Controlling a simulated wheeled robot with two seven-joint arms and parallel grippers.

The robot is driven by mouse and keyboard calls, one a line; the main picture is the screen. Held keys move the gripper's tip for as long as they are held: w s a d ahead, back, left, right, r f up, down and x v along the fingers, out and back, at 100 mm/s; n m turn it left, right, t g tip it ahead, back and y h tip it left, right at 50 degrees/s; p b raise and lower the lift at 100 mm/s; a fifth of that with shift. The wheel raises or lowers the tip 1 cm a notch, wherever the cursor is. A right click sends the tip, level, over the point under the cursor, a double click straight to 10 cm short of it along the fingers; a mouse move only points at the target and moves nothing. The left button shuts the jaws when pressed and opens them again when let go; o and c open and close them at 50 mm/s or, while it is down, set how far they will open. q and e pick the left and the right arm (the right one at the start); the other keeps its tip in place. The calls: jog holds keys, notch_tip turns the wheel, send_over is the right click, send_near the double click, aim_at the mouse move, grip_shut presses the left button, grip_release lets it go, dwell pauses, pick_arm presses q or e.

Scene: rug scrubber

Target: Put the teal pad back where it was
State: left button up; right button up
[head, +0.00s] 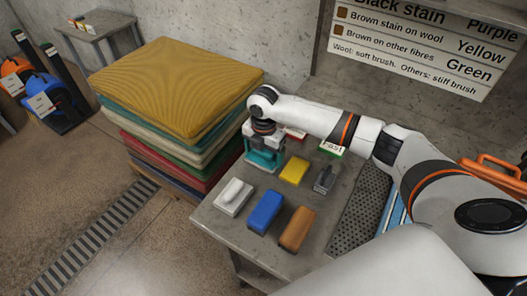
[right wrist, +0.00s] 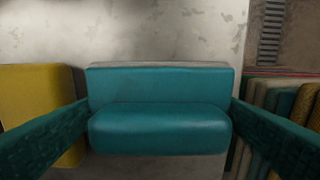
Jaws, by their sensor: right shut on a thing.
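The teal pad (right wrist: 160,130) fills the middle of the right wrist view, with a finger on each side. It is a block with a rounded lower front part. In the head view the teal pad (head: 261,160) is at the grey table's far left part, partly hidden by my right gripper (head: 264,150). My right gripper is shut on the pad and points down at the table. I cannot tell whether the pad touches the tabletop. My left gripper is not in view.
On the table (head: 215,222) stand a white pad (head: 234,197), blue pad (head: 265,212), orange-brown pad (head: 297,229), yellow pad (head: 294,170) and grey one (head: 324,179). A rug stack (head: 180,85) stands close left. A perforated mat (head: 358,215) lies right; a sign (head: 425,40) hangs behind.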

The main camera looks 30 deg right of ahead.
aim_at(264, 151)
jog(key=shift+f, duration=0.15)
jog(key=o, duration=0.7)
jog(key=shift+c, duration=0.2)
notch_tip(264, 151, up, 12)
jog(key=b, duration=0.1)
jog(key=shift+r, duration=0.2)
jog(key=shift+f, duration=0.1)
